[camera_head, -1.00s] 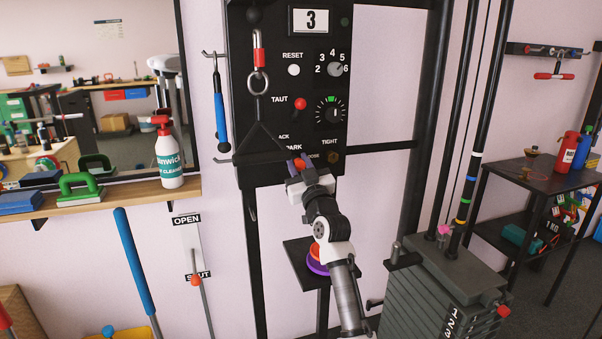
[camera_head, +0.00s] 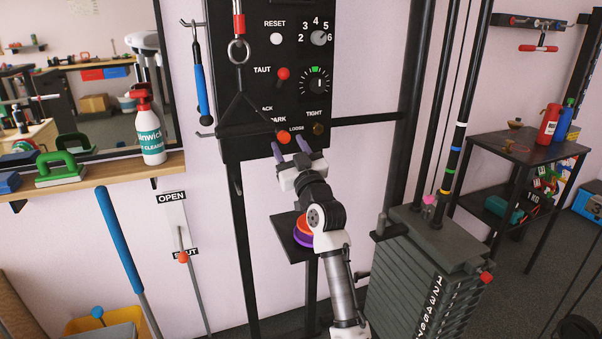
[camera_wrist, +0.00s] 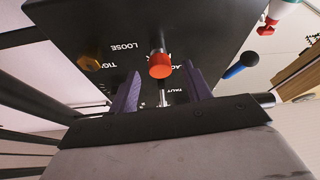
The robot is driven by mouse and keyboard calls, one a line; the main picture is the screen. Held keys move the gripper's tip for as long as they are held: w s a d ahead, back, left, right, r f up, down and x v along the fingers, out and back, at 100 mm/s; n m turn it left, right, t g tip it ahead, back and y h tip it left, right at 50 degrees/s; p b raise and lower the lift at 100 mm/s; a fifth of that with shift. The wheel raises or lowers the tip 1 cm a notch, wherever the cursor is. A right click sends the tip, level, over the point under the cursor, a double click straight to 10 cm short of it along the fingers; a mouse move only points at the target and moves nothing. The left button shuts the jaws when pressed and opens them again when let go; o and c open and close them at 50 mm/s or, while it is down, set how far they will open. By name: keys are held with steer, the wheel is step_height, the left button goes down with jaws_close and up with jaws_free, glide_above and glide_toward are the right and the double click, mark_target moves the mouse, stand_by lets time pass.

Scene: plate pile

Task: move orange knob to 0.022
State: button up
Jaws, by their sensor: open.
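The orange knob (camera_head: 284,137) sits on a stem at the lower part of the black panel (camera_head: 246,70), beside the word LOOSE. In the wrist view the orange knob (camera_wrist: 160,66) sticks out from the panel face on a short metal stem. My gripper (camera_head: 290,148) is open, its two purple fingers pointing at the panel just below and around the knob. In the wrist view the gripper (camera_wrist: 163,82) has one finger on each side of the knob, with visible gaps and no contact that I can see.
A brass knob (camera_head: 318,129) is close by on the right, under TIGHT. A small stand with orange and purple discs (camera_head: 303,240) is below. A weight stack (camera_head: 415,285) stands at right.

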steer(key=b+v, duration=0.2)
steer(key=v, duration=0.7)
steer(key=shift+s, duration=0.15)
